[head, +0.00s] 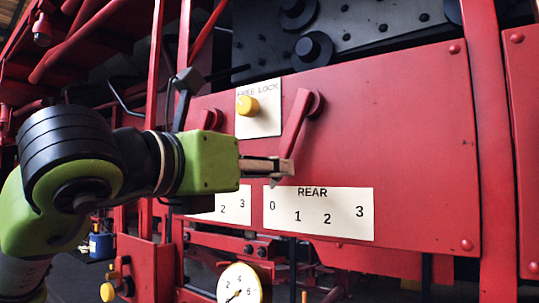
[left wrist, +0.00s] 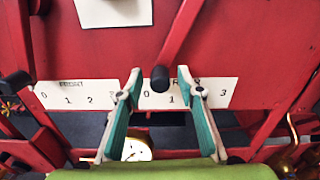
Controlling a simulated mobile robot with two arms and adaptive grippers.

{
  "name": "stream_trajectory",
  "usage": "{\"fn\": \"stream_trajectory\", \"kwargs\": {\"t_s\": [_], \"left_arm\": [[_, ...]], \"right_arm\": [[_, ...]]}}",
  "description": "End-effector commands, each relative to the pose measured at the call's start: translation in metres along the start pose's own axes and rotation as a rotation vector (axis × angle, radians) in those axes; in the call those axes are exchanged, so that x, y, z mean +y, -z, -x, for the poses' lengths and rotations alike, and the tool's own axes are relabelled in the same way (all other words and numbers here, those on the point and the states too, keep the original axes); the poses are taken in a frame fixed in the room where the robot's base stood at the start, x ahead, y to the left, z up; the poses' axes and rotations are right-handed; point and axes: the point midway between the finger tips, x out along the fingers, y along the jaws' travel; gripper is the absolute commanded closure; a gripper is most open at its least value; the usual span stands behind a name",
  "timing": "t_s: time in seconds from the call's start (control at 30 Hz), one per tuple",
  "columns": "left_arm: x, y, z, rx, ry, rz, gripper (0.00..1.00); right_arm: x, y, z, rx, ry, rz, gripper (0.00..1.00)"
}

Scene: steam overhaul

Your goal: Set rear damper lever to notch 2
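The rear damper lever (head: 296,130) is a red bar on a round pivot at its upper right, slanting down and left. Its lower end is near the 0 of the white REAR plate (head: 318,232), marked 0 to 3. In the left wrist view the lever (left wrist: 180,32) ends in a black knob (left wrist: 160,78), seen above the plate between 0 and 1. My left gripper (head: 280,168) is at the lever's lower end. Its fingers (left wrist: 157,78) are open, one on each side of the knob, with visible gaps. My right gripper is not in view.
A yellow knob (head: 247,105) sits on the white FREE LOCK plate (head: 258,127) above. The front lever (head: 210,118) and its scale plate (head: 236,206) are partly behind my left arm. A round gauge (head: 243,285) is below. The red panel (head: 410,140) is clear to the right.

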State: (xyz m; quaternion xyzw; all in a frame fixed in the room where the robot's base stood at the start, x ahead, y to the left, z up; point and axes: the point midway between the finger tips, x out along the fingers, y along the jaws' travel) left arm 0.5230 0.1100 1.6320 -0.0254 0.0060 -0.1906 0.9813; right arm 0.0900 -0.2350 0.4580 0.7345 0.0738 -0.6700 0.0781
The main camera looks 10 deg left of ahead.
Motion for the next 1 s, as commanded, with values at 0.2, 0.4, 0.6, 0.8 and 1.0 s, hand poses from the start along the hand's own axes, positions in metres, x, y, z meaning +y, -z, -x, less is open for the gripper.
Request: {"fn": "stream_trajectory", "kwargs": {"t_s": [0.2,0.4,0.6,0.8,1.0], "left_arm": [[0.000,0.000,-0.016,0.000,0.001,-0.001,0.66],[0.000,0.000,-0.017,-0.001,0.000,-0.001,0.66],[0.000,0.000,-0.017,-0.001,0.000,-0.001,0.97],[0.000,0.001,-0.017,-0.002,0.000,0.005,1.00],[-0.006,0.006,-0.017,-0.003,0.000,0.056,1.00]], "right_arm": [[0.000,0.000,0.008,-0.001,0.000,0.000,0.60],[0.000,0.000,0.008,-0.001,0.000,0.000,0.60],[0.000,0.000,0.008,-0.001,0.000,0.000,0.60],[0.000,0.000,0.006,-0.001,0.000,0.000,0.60],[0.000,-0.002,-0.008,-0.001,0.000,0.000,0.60]]}}
